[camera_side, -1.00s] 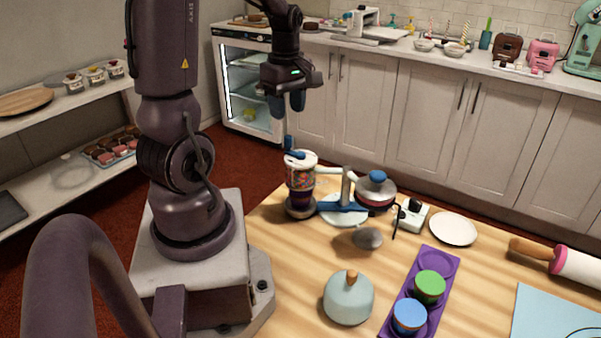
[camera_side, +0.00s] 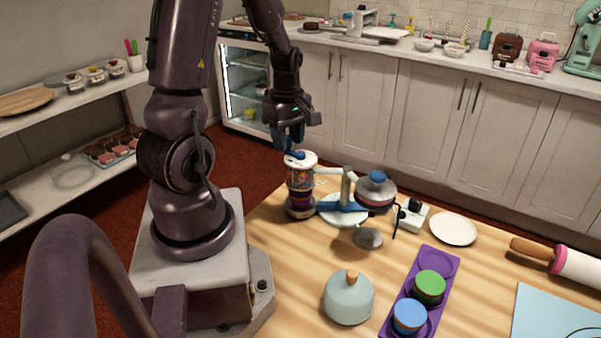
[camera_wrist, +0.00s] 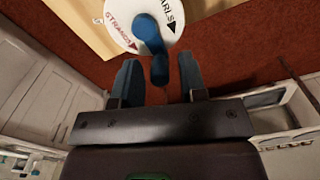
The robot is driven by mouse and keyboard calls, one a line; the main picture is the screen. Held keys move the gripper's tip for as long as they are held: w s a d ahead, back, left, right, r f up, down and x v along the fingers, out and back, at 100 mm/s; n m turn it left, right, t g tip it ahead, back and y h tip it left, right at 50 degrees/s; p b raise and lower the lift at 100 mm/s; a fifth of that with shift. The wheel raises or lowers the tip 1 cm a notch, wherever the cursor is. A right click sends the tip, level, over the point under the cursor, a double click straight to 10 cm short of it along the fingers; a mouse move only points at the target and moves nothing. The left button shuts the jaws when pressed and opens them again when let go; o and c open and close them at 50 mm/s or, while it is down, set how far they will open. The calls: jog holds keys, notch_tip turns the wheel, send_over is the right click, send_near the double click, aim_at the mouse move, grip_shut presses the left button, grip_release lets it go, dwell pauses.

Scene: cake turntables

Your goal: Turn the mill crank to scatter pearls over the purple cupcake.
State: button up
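The mill (camera_side: 300,177) is a clear cylinder of coloured sprinkles on the turntable stand. My gripper (camera_wrist: 160,80) is open, one blue finger on each side of the knob, with gaps visible. In the side view my gripper (camera_side: 288,138) is low over the crank, hiding its handle. A purple cupcake (camera_side: 300,198) appears below the mill, partly hidden.
A turntable stand (camera_side: 344,212) with a blue-knobbed part (camera_side: 376,190) is right of the mill. A purple tray (camera_side: 441,265) holds green and blue cupcakes. A pale blue dome (camera_side: 349,300), a white plate (camera_side: 453,229) and a rolling pin (camera_side: 575,265) are also on the table.

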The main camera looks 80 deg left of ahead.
jog(key=c, duration=0.6)
jog(key=shift+o, duration=0.2)
jog(key=shift+w+a, duration=0.1)
jog(key=shift+w+a, duration=0.3)
jog(key=shift+w, duration=0.35)
jog(key=shift+w, duration=0.15)
jog(key=shift+w+a, duration=0.1)
jog(key=shift+w, duration=0.45)
